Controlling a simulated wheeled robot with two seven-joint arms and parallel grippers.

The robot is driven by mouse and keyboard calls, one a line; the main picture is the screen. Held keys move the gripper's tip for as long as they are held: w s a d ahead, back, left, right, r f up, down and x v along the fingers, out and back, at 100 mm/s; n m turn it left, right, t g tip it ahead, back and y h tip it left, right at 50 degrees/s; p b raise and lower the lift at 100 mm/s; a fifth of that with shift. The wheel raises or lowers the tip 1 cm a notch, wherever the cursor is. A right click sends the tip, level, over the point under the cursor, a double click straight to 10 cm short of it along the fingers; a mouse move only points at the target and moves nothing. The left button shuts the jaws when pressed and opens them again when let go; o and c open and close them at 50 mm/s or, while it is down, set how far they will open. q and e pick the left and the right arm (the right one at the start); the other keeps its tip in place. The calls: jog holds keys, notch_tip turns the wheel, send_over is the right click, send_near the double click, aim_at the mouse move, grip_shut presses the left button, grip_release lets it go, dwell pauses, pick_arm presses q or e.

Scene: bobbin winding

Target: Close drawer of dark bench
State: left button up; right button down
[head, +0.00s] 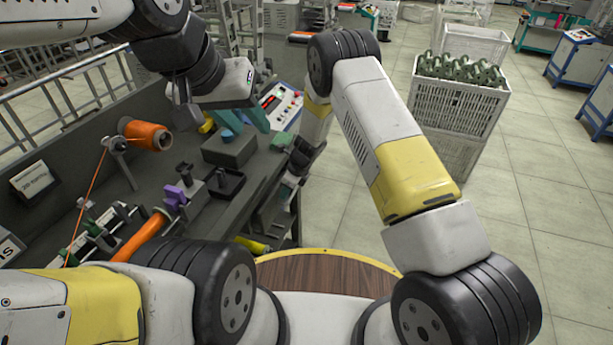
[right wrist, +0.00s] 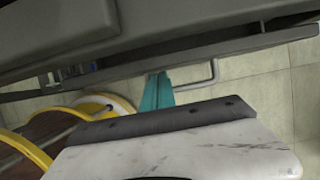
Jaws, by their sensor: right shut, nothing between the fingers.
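The dark bench (head: 150,200) runs along the left of the head view. In the right wrist view its dark edge crosses the top, and a long grey drawer front (right wrist: 250,48) lies below it with a gap between. A thin bar handle (right wrist: 213,75) sticks out from this front. My right gripper (right wrist: 157,88) has its teal fingers together and empty, pointing at the drawer front beside the handle; I cannot tell whether they touch. In the head view the right arm's hand is low at the bench's front side.
A white crate (head: 458,102) of green parts stands at the right. The tiled floor between is clear.

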aim_at(276, 186)
jog(key=a, duration=0.3)
jog(key=shift+w, duration=0.4)
jog(key=shift+a, duration=0.35)
